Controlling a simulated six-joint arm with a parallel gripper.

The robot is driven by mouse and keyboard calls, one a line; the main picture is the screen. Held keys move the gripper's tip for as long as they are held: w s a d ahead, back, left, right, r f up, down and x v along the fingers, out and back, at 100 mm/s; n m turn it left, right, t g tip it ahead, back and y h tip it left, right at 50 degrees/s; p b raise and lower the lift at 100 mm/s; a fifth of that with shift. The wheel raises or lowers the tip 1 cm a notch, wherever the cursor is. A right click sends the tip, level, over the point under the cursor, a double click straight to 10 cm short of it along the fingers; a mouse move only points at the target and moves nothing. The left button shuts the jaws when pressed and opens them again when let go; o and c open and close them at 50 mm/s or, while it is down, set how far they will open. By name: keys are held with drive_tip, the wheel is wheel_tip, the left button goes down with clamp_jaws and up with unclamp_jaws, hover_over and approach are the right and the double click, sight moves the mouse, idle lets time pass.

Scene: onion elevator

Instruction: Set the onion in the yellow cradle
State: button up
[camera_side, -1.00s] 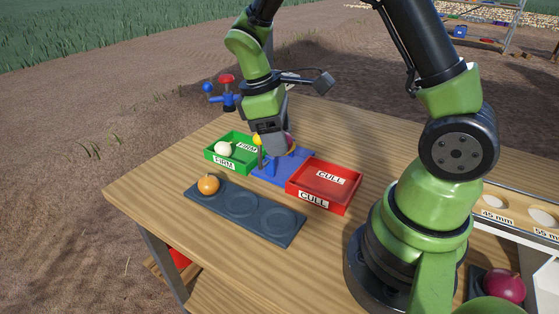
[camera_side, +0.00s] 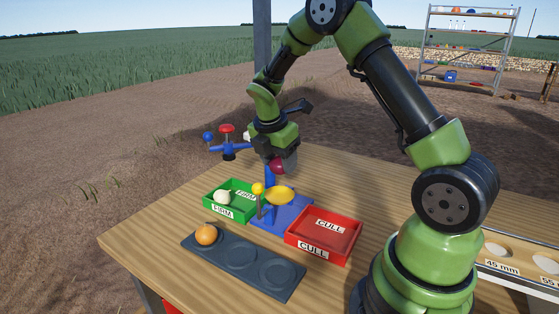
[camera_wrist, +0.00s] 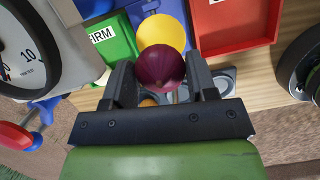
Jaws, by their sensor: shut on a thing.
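My gripper (camera_wrist: 160,84) is shut on a dark red onion (camera_wrist: 160,68), which sits between the two fingers in the wrist view. In the side view the onion (camera_side: 276,166) shows partly, below my gripper. The yellow cradle (camera_side: 281,197) is a shallow dish on the blue stand (camera_side: 290,217). It looks empty in the side view, and the onion is above it and apart from it. In the wrist view the onion covers part of the cradle (camera_wrist: 160,32).
A green FIRM tray (camera_side: 218,210) holding a white onion is left of the stand. A red CULL tray (camera_side: 324,250) is right. A yellow-knobbed lever (camera_side: 257,188) stands close beside the cradle. A dark three-well tray (camera_side: 243,259) in front holds an orange onion.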

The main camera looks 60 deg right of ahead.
sight(281, 195)
drive_tip(key=shift+w+d+f+n, duration=0.1)
drive_tip(key=shift+d+f+n, duration=0.05)
drive_tip(key=shift+n, duration=0.15)
drive_tip(key=shift+f, duration=3.15)
drive_tip(key=o, duration=1)
